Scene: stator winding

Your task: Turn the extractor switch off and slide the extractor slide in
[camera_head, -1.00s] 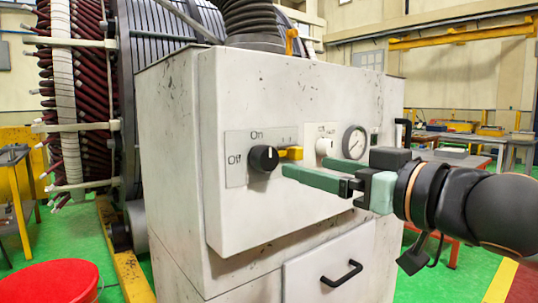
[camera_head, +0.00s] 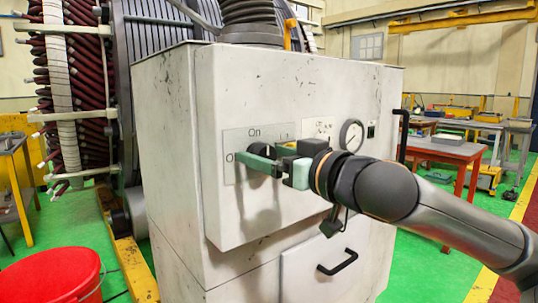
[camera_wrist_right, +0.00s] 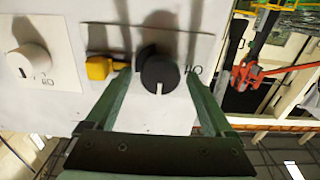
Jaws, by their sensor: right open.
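The extractor switch is a black round knob (camera_head: 266,149) with a white pointer on the cabinet's front plate. It also shows in the right wrist view (camera_wrist_right: 159,72), its pointer towards On. My right gripper (camera_head: 258,164) is open, its green fingers on either side of the knob in the wrist view; I cannot tell if they touch it. A yellow tab (camera_wrist_right: 98,68), apparently the extractor slide, sits in a dark slot beside the knob. In the head view the gripper partly hides the tab and the knob. My left gripper is not in view.
A red round-topped object (camera_head: 50,275) stands at lower left. Work tables (camera_head: 445,150) stand at the right. The stator is behind the cabinet.

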